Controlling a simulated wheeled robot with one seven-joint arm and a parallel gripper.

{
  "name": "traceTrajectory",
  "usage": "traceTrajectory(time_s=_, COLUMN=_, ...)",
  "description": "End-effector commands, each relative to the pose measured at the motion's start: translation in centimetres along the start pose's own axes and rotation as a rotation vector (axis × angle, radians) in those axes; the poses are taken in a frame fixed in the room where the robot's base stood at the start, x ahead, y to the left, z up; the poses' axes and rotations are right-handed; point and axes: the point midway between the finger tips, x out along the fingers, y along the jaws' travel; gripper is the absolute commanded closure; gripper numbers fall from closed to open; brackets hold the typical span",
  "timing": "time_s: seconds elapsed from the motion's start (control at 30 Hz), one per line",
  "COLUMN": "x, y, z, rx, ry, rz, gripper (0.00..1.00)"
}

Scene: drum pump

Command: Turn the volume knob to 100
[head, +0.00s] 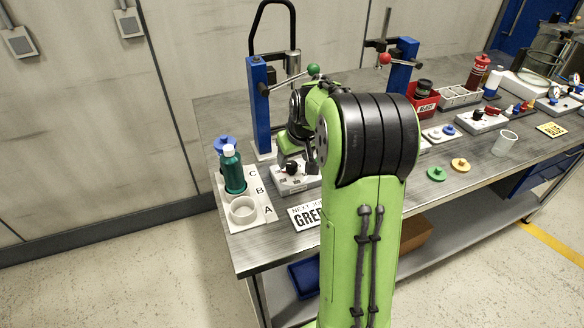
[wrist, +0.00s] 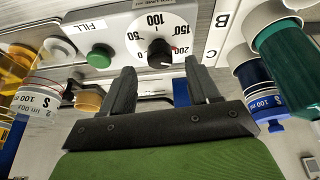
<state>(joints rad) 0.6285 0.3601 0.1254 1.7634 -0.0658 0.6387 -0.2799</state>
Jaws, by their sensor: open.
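The volume knob (wrist: 160,52) is black and sits on a white dial panel (wrist: 205,12) marked 0, 50, 100, 150 and 200. The 100 mark is opposite my fingers, beyond the knob. The knob's pointer is too small to read surely. My gripper (wrist: 159,67) is open and empty, with one dark finger on each side just short of the knob; I see no contact. In the head view the knob (head: 291,168) is on the control box (head: 295,183) at the foot of the left blue stand, with my gripper (head: 288,150) just above it.
A green FILL button (wrist: 100,56) is left of the dial. The blue stand (head: 262,105) rises close behind. A sign (head: 304,216) lies in front.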

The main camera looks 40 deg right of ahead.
Motion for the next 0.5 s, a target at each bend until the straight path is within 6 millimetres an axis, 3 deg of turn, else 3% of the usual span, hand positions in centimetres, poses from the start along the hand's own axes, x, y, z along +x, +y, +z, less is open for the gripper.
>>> traceTrajectory(time_s=0.03, x=1.4, y=-0.1, z=0.1, rx=-0.001, ry=-0.002, rz=-0.002, gripper=0.4)
traceTrajectory(time_s=0.2, x=3.3, y=0.0, z=0.0, rx=-0.001, ry=0.0, rz=0.0, gripper=0.4)
traceTrajectory(time_s=0.5, x=3.5, y=0.0, z=0.0, rx=-0.001, ry=0.001, rz=0.0, gripper=0.41)
